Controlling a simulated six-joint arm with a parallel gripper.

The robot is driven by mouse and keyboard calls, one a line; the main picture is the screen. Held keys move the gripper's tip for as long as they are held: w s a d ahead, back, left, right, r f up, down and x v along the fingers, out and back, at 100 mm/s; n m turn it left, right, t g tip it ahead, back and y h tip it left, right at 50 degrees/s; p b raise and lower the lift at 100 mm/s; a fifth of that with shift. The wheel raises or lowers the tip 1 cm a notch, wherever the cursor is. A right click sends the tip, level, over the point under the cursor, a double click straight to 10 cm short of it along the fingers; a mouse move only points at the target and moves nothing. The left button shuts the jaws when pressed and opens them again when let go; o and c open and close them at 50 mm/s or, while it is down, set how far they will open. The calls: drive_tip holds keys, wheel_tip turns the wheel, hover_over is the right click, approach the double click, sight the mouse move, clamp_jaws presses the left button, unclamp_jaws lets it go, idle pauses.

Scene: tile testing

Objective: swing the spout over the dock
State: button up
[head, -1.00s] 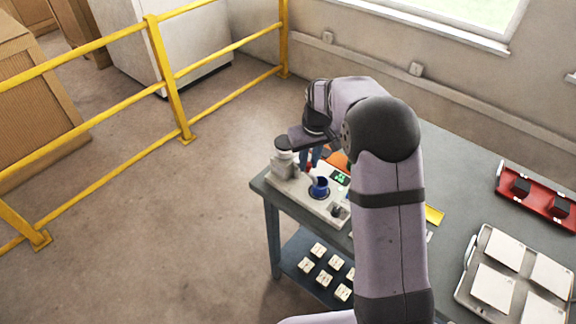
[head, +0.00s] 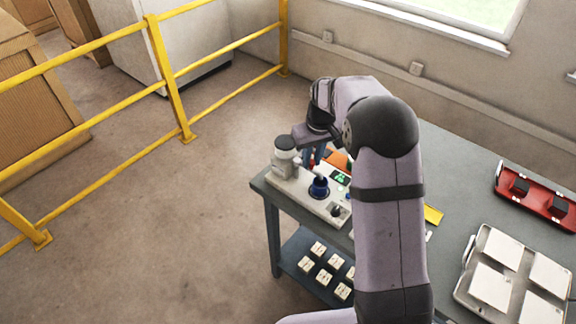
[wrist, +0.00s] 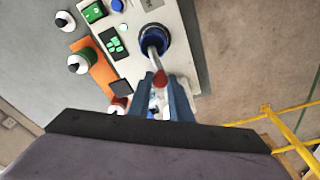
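The dock (head: 319,188) is a blue, round cup on a pale machine base. In the wrist view the dock (wrist: 152,40) shows as a blue ring with a dark inside. The grey spout (wrist: 154,58) has a red part beside my fingertips, and its far end overlaps the dock in that view. In the head view, the spout's pale end (head: 320,174) shows at the dock. My gripper (wrist: 164,88) has two blue fingers spaced apart, close to the red part. Whether they touch it is unclear. In the head view my gripper (head: 313,159) is partly hidden by my arm.
A pale post with a dark cap (head: 285,150) stands at the base's left end. A green-lit panel (wrist: 113,43) and an orange strip (wrist: 98,72) lie beside the dock. A red tray (head: 537,198) and a tray of white tiles (head: 482,262) sit at right.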

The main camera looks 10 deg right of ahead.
sight(312, 162)
drive_tip(key=o, duration=0.4)
drive_tip(key=shift+w+d, duration=0.1)
drive_tip(key=shift+d, duration=0.05)
drive_tip(key=shift+o, duration=0.2)
drive_tip(key=shift+r+p, duration=2.55)
drive_tip(key=shift+r, duration=0.45)
